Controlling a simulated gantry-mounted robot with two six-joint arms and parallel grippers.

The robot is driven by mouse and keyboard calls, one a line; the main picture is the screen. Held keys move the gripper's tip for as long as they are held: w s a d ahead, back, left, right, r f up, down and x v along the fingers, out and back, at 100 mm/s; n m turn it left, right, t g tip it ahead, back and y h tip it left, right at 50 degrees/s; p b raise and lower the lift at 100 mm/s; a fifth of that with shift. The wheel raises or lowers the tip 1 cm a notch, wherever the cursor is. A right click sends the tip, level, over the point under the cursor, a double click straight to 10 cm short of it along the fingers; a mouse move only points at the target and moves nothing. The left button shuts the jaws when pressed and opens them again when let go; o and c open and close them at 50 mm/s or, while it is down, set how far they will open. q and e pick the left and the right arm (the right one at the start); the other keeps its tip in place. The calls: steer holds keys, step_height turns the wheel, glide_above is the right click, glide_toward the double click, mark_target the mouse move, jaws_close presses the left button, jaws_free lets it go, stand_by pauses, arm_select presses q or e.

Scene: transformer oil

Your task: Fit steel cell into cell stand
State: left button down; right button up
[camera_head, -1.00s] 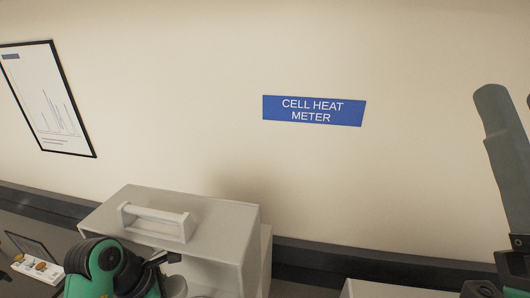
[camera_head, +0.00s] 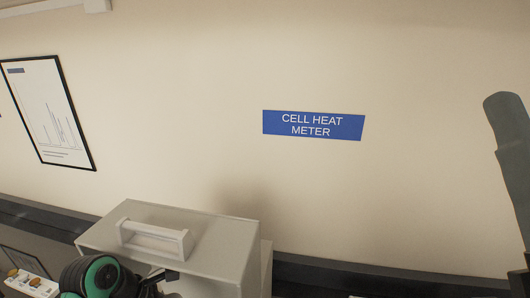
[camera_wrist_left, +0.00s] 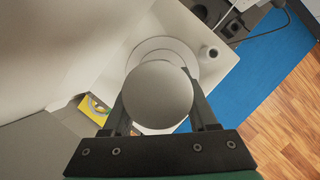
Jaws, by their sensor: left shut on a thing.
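In the left wrist view, the steel cell (camera_wrist_left: 159,94) shows as a smooth round grey top between the two fingers. My left gripper (camera_wrist_left: 163,105) is shut on it. Behind the cell are pale round stepped rings (camera_wrist_left: 165,44) on a white surface; I cannot tell whether these are the cell stand. The cell hides part of the rings, so I cannot tell whether it touches them. In the head view, my left arm reaches in at the bottom edge, and the cell is not clearly visible there. My right gripper is not in view.
A white box with a handle (camera_head: 152,238) stands by the wall below the blue "CELL HEAT METER" sign (camera_head: 313,125). In the left wrist view, a small pale cylinder (camera_wrist_left: 211,55) stands beside the rings, and a yellow item (camera_wrist_left: 93,111) lies at left.

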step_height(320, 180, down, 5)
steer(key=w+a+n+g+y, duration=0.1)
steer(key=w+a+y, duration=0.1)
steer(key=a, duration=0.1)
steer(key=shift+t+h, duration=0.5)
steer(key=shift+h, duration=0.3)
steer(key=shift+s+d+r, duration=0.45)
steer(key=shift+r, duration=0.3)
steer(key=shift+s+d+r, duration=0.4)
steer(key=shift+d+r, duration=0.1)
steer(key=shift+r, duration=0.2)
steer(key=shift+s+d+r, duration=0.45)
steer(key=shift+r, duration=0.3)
